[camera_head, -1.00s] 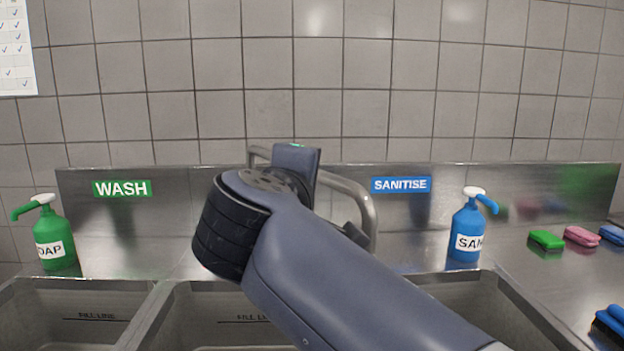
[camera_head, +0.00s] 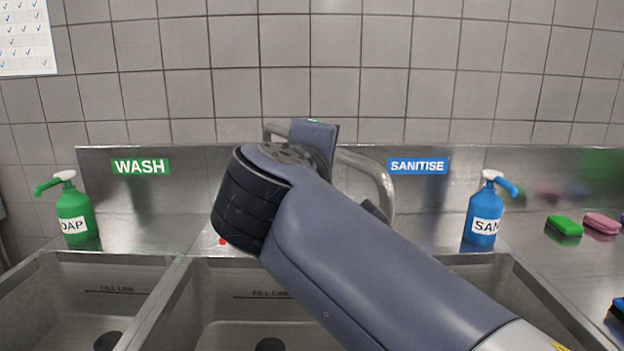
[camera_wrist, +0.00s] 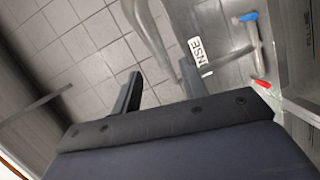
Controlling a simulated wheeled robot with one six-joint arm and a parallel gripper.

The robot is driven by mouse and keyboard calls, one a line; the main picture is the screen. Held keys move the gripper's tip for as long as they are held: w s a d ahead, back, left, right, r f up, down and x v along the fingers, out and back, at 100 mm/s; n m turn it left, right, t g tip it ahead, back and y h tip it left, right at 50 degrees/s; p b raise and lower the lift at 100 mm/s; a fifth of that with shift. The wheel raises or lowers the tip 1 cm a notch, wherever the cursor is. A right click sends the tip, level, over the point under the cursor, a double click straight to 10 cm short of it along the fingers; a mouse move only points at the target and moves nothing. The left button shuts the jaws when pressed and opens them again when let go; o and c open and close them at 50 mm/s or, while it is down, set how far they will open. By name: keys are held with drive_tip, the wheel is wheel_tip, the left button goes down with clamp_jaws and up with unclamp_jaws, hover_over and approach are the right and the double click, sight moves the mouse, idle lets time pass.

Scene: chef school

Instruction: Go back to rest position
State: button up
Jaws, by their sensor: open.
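My gripper (camera_wrist: 160,90) shows in the wrist view with its two fingers spread apart and nothing between them. In the head view my arm crosses the middle of the picture, in front of the sinks and the curved metal tap (camera_head: 375,185); the fingers are hidden there. The wrist view looks tilted past the fingers at grey tiles, the tap and a label reading "NSE" (camera_wrist: 201,57).
Metal sinks (camera_head: 165,300) line the front. A green soap bottle (camera_head: 76,218) stands at the left, a blue sanitiser bottle (camera_head: 482,218) at the right. Green (camera_head: 564,226) and pink (camera_head: 601,223) sponges lie on the right counter. A tap (camera_wrist: 150,35) passes close beyond my fingers.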

drive_tip(key=x, duration=0.8)
drive_tip(key=shift+w+d+f, duration=0.1)
drive_tip(key=shift+w+d, duration=0.05)
drive_tip(key=shift+w, duration=0.15)
drive_tip(key=shift+p, duration=0.3)
